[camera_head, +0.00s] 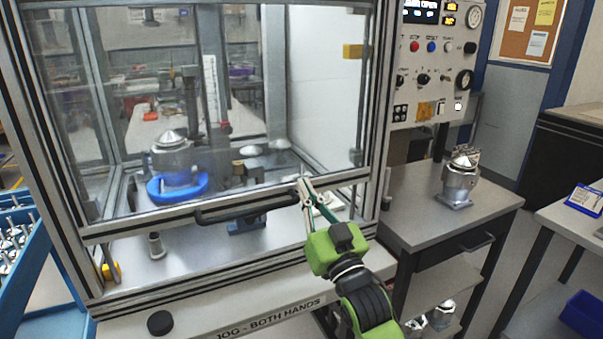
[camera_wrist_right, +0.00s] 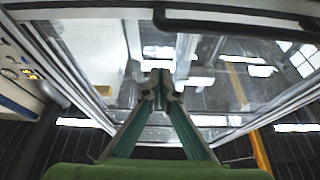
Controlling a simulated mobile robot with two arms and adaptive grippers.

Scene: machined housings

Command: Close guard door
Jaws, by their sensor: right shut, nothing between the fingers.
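The guard door (camera_head: 100,227) is a clear panel in an aluminium frame on the front of the machine enclosure. Its bottom rail hangs above the machine bed, with an open gap below it. A black bar handle (camera_head: 245,208) runs along this rail; it also shows at the top of the right wrist view (camera_wrist_right: 235,26). My right gripper (camera_head: 304,186) is shut and empty, its fingertips at the rail by the handle's right end. I cannot tell whether they touch it. The fingertips meet in the right wrist view (camera_wrist_right: 161,85). My left gripper is not in view.
Behind the panel, a machined housing (camera_head: 172,155) sits on a blue ring (camera_head: 190,188). A small metal cylinder (camera_head: 157,246) stands on the bed near the gap. A control panel (camera_head: 433,60) and a side table (camera_head: 415,205) with another housing (camera_head: 460,180) are at right.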

